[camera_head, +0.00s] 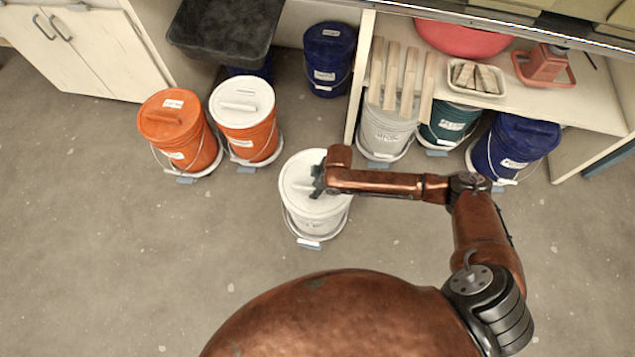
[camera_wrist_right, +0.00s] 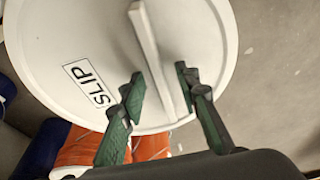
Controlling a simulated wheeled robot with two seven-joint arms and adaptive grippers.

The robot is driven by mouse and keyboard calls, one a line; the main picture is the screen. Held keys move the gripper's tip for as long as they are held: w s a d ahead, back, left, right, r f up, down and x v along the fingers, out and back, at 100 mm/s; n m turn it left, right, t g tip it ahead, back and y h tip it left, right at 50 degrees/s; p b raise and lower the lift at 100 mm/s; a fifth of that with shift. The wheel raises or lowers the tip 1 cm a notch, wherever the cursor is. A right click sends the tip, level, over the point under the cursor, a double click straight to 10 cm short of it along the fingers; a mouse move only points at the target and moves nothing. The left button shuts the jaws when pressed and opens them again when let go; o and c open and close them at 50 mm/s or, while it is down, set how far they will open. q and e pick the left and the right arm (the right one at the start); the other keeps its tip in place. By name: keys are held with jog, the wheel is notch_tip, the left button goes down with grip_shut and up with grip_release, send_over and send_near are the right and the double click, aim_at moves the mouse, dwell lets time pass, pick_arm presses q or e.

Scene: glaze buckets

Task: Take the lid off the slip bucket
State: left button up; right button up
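The slip bucket (camera_head: 314,219) is white and stands upright on the floor in the middle of the head view. Its white lid (camera_head: 298,172) is on it. In the right wrist view the lid (camera_wrist_right: 50,40) carries a SLIP label (camera_wrist_right: 90,83) and a raised bar handle (camera_wrist_right: 158,55). My right gripper (camera_head: 318,182) is over the lid. In the wrist view its green-padded fingers (camera_wrist_right: 162,92) are open, one on each side of the handle, with gaps showing between them and the bar. My left gripper is not in view.
Two orange buckets (camera_head: 190,146) (camera_head: 258,143) stand to the left, one with a white lid. A blue bucket (camera_head: 328,70) stands behind. More buckets stand under the shelf (camera_head: 525,98) at right. Floor left and front is clear.

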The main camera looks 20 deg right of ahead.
jog(key=shift+c, duration=0.5)
jog(key=shift+f, duration=0.1)
grip_shut()
